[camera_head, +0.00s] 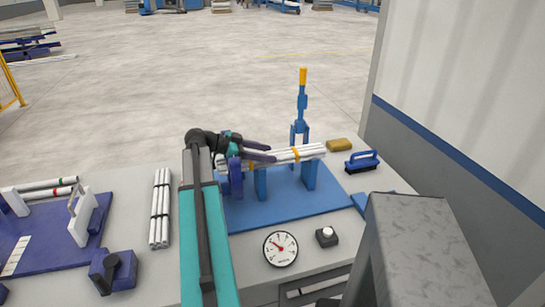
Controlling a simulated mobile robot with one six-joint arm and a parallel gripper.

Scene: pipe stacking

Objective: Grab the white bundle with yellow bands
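The white bundle with yellow bands (307,151) lies nearly level across blue supports (309,175) on a blue base plate. One orange-yellow band shows near its middle and another near its left end. My gripper (272,152) is at the bundle's left half, its two dark fingers pointing right with a gap between their tips. It looks open. The fingers cover part of the bundle, and I cannot tell whether they touch it. My teal arm hides the area to the left of the bundle.
A purple-blue rack (60,240) with banded pipes is further left. A blue clamp with yellow handle (302,100) stands behind the bundle. A sponge (339,145), brush (362,161) and gauge (281,249) are nearby.

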